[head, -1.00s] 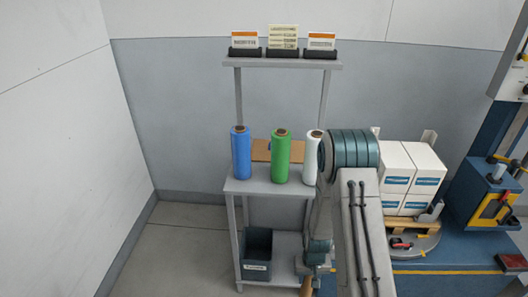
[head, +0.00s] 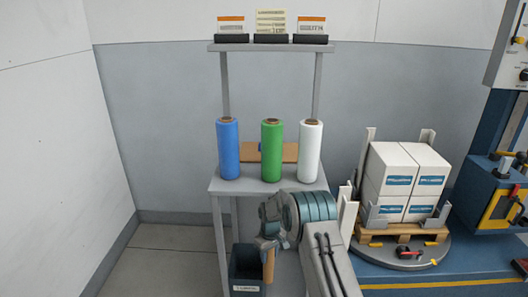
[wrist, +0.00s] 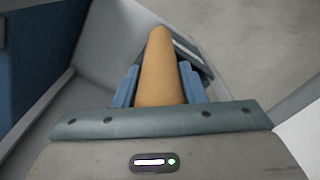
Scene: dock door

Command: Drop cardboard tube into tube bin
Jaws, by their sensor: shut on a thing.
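A tan cardboard tube (head: 268,264) is in my gripper (head: 267,246), hanging roughly upright at the bin's right side in the head view. In the wrist view the tube (wrist: 160,75) points away between the two blue fingers of my gripper (wrist: 160,85), which are shut on it. The tube bin (head: 247,290) is a dark open box with a white label, low on the stand. The tube overlaps the bin's right part in the picture; I cannot tell whether its lower end is inside the rim.
Blue (head: 228,150), green (head: 271,150) and white (head: 310,150) film rolls stand on the grey shelf (head: 222,187) above the bin. A stand leg is just left of the bin. Stacked white boxes (head: 405,180) on a pallet are at right.

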